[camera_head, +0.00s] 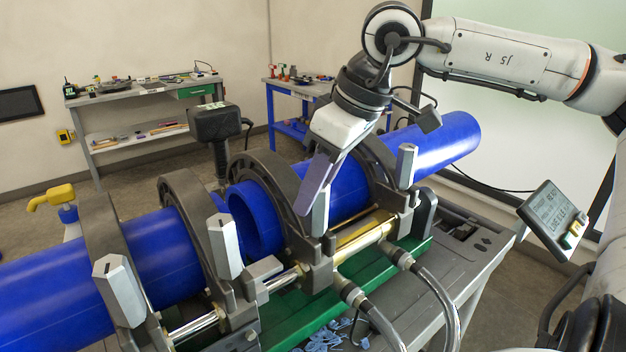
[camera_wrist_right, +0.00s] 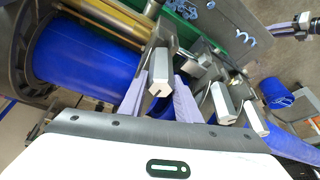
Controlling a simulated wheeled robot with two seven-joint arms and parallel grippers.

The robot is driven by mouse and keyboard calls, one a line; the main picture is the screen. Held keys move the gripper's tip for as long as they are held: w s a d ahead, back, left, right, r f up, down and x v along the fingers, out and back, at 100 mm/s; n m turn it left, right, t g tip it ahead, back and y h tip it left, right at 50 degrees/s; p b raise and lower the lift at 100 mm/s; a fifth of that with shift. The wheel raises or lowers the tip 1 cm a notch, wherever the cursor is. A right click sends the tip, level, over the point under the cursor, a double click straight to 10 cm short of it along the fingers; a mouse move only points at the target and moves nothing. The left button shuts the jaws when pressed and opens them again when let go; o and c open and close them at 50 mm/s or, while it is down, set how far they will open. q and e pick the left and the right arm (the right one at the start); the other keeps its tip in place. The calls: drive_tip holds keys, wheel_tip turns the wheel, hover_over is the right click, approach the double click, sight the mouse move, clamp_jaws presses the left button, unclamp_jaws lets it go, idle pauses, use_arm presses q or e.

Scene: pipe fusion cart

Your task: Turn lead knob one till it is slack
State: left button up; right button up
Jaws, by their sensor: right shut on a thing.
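Several silver hexagonal knobs stand on the clamp rings of the pipe fusion cart. My right gripper (camera_head: 306,204) reaches down from above onto the knob (camera_head: 319,212) just right of the gap between the pipes. In the right wrist view its two lavender fingers (camera_wrist_right: 160,92) sit on either side of this knob (camera_wrist_right: 159,68), shut on it. The other knobs are the far-left one (camera_head: 119,290), the one left of the gap (camera_head: 225,230) and the right one (camera_head: 405,166). I see no label telling which is lead knob one.
Blue pipes (camera_head: 155,252) run through the dark clamp rings (camera_head: 182,205). A black power unit (camera_head: 214,124) stands behind the gap. Hoses (camera_head: 437,298) and blue shavings (camera_head: 325,340) are in front. A tilted display (camera_head: 553,215) stands at right, workbenches (camera_head: 145,95) behind.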

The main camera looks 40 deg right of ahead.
drive_tip(key=shift+n, duration=0.4)
drive_tip(key=shift+n+y, duration=0.3)
drive_tip(key=shift+n, duration=0.2)
drive_tip(key=o, duration=2.4)
drive_tip(key=shift+d, duration=0.1)
drive_tip(key=v, duration=0.6)
